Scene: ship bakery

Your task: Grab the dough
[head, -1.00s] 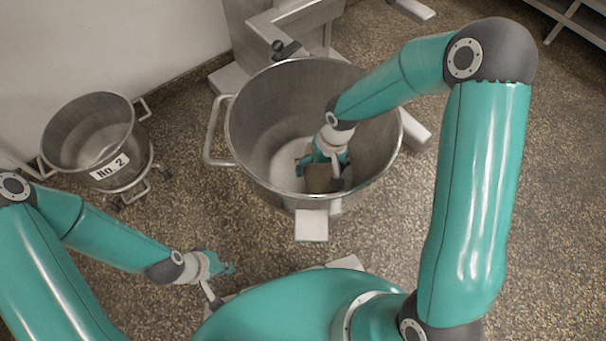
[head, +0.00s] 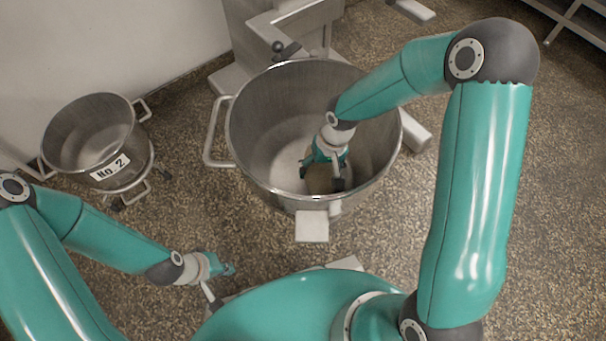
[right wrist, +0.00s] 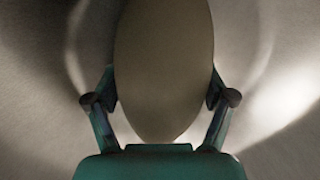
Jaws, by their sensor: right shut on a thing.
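The dough (head: 318,183) is a tan lump inside the large steel mixing bowl (head: 253,148), near the bowl's front wall. In the right wrist view the dough (right wrist: 163,70) is a smooth oval between the two fingers. My right gripper (head: 321,178) reaches down into the bowl and is shut on the dough, one finger on each side; its fingers also show in the right wrist view (right wrist: 162,98). The dough's underside is hidden, so I cannot tell whether it touches the bowl. My left gripper (head: 221,283) hangs low at the left, outside the bowl; its finger opening is too small to tell.
A smaller steel bowl (head: 62,146) labelled No. 2 stands on a wheeled base at the left by the wall. The mixer stand (head: 258,40) rises behind the large bowl, whose side handle (head: 211,135) sticks out left. Speckled floor is clear at the right.

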